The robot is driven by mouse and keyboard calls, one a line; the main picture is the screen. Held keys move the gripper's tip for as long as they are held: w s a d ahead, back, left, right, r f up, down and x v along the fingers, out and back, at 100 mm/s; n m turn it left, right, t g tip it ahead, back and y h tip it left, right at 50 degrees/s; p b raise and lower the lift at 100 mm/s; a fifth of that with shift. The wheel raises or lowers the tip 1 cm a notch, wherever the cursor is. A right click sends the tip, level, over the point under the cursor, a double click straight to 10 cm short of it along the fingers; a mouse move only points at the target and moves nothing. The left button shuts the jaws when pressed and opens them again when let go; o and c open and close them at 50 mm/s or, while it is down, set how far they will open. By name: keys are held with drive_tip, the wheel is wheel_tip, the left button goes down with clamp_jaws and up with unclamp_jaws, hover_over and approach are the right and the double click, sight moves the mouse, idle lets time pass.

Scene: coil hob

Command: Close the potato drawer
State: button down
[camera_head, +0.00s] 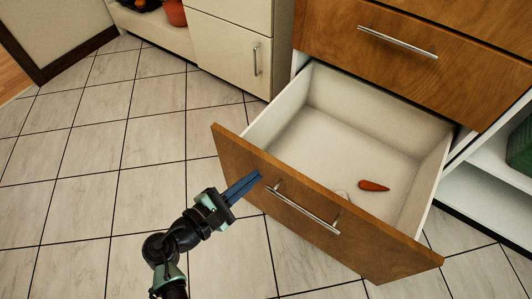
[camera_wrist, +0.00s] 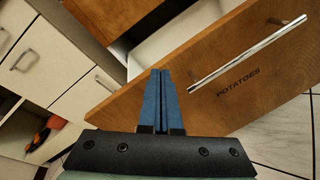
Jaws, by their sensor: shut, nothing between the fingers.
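The potato drawer (camera_head: 300,220) stands pulled out, with a wooden front, a metal bar handle (camera_head: 305,208) and a white inside. An orange carrot-like item (camera_head: 373,186) lies in it, with a small pale thing beside it. In the wrist view the drawer front (camera_wrist: 215,100) carries the word "POTATOES" below its handle (camera_wrist: 250,52). My gripper (camera_head: 256,176) has blue fingers, shut and empty, at the left part of the drawer front, left of the handle. In the wrist view the fingertips (camera_wrist: 158,72) overlap the front; I cannot tell whether they touch it.
A closed wooden drawer (camera_head: 400,50) with a bar handle is above the open one. Cream cabinets (camera_head: 228,50) stand to the left, and an open white shelf (camera_head: 490,190) is at the right. The tiled floor (camera_head: 90,180) at the left is clear.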

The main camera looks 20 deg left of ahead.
drive_tip(key=s+a+f+n+t+y+p, duration=0.1)
drive_tip(key=s+f+n+t+p, duration=0.15)
drive_tip(key=s+n, duration=0.7)
drive_tip(key=b, duration=0.5)
approach(273, 166)
drive_tip(key=shift+m, duration=0.25)
drive_tip(key=x, duration=0.5)
drive_tip(key=shift+w+d, duration=0.2)
drive_tip(key=shift+w+d+r, duration=0.1)
drive_tip(key=shift+w+d, duration=0.05)
drive_tip(key=shift+w, duration=0.55)
